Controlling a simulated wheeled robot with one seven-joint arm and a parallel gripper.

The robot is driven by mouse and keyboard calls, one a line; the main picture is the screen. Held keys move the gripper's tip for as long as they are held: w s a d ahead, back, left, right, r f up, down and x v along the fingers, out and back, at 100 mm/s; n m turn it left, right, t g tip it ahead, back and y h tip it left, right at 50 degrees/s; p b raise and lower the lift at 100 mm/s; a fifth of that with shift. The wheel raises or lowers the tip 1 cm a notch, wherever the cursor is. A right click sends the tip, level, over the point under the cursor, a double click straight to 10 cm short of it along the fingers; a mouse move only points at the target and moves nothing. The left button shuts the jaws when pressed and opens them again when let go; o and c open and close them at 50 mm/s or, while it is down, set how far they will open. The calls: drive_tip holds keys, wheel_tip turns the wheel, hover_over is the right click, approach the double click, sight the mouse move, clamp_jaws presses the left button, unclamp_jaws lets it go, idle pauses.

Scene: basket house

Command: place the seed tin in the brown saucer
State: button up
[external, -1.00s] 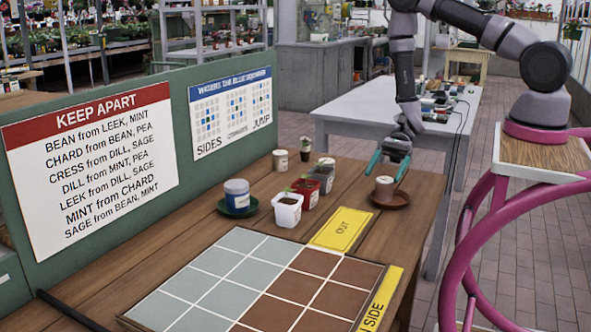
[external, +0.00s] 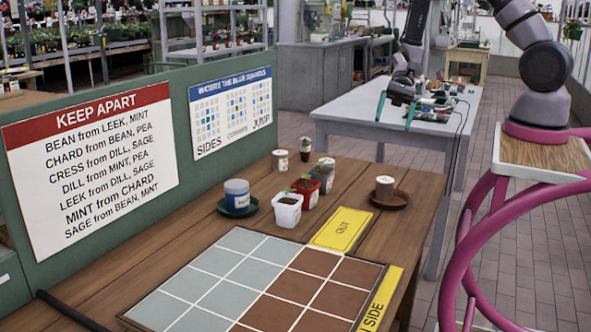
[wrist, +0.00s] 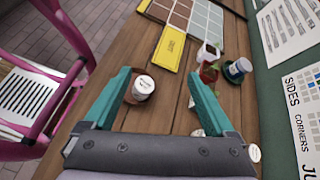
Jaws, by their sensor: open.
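A small pale tin with a labelled white lid (external: 385,186), apparently the seed tin, stands upright in the brown saucer (external: 402,202) near the table's right edge. In the wrist view the tin (wrist: 146,84) and the saucer's rim (wrist: 131,99) lie ahead of my gripper, near its left finger. My gripper (external: 396,110) is open and empty, raised above and clear of the tin. Its two teal fingers also show in the wrist view (wrist: 161,78), with nothing held between them.
White, red and dark pots (external: 287,211) stand left of the saucer. A blue jar (external: 237,191) sits in a green saucer (external: 222,208). Another pale tin (external: 280,161) and a small plant pot (external: 305,150) are behind. A yellow OUT card (external: 342,230) and tiled grid (external: 240,285) lie in front.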

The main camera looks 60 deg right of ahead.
drive_tip(key=s+d+r+n+t+h, duration=0.1)
drive_tip(key=s+r+n+t+h, duration=0.1)
drive_tip(key=r, duration=0.8)
drive_tip(key=s+d+r+n+t+h, duration=0.2)
drive_tip(key=s+r+n+t+h, duration=0.1)
drive_tip(key=s+r, duration=0.4)
drive_tip(key=s+d+r+n+t+h, duration=0.2)
drive_tip(key=s+r+n+t+h, duration=0.1)
drive_tip(key=r, duration=1.1)
drive_tip(key=shift+s+d+n+h, duration=0.2)
drive_tip(key=shift+s+n+h, duration=0.45)
drive_tip(key=shift+n+h, duration=0.2)
